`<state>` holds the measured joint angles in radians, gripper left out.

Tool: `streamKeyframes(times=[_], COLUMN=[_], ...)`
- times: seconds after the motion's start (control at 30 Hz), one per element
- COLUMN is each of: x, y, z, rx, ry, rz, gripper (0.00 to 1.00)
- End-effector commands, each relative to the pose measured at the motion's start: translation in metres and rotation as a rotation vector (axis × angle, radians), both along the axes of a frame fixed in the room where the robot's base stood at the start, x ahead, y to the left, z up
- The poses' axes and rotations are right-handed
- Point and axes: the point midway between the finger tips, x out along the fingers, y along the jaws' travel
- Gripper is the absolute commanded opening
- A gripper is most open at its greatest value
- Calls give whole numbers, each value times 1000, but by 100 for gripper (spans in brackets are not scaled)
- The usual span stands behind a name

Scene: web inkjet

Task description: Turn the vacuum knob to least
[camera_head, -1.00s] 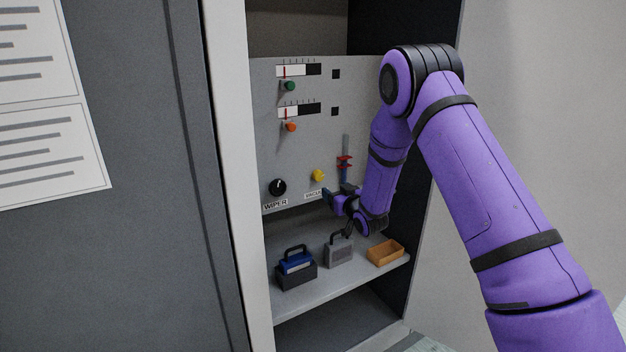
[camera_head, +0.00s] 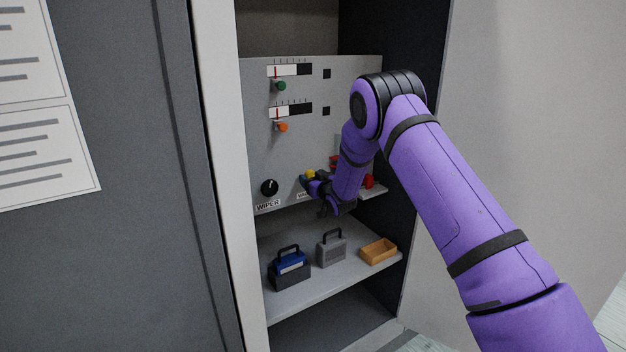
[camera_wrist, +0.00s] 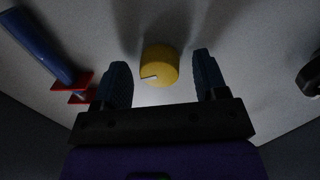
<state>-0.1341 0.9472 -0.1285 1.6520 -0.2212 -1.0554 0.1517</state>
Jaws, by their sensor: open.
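The yellow vacuum knob (camera_head: 308,175) sits low on the grey panel, partly hidden by my gripper in the head view. In the wrist view the knob (camera_wrist: 159,66) shows a pale pointer mark at its lower left. My gripper (camera_head: 306,182) is at the panel by the knob. In the wrist view my gripper (camera_wrist: 161,80) is open, with one blue finger on each side of the knob and a gap to both. The label under the knob is mostly hidden.
A black wiper knob (camera_head: 269,187) is left of my gripper. A red part (camera_head: 368,181) is close on its right. Green (camera_head: 280,86) and orange (camera_head: 282,127) knobs sit above. A shelf below holds a blue-and-black case (camera_head: 290,268), a grey case (camera_head: 331,250) and an orange tray (camera_head: 379,251).

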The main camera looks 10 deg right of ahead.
Motion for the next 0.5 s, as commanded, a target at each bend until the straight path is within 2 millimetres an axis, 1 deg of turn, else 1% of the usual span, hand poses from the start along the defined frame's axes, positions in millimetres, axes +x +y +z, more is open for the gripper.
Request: streamKeyframes(times=[0.07, 0.1, 0.27, 0.3, 0.5], x=[0, 0, 0, 0, 0], y=[0, 0, 0, 0, 0], z=[0, 0, 0, 0, 0], rx=[0, 0, 0, 0, -6], ry=[0, 0, 0, 0, -2], rz=[0, 0, 0, 0, 0], gripper=[66, 64, 27, 18, 17])
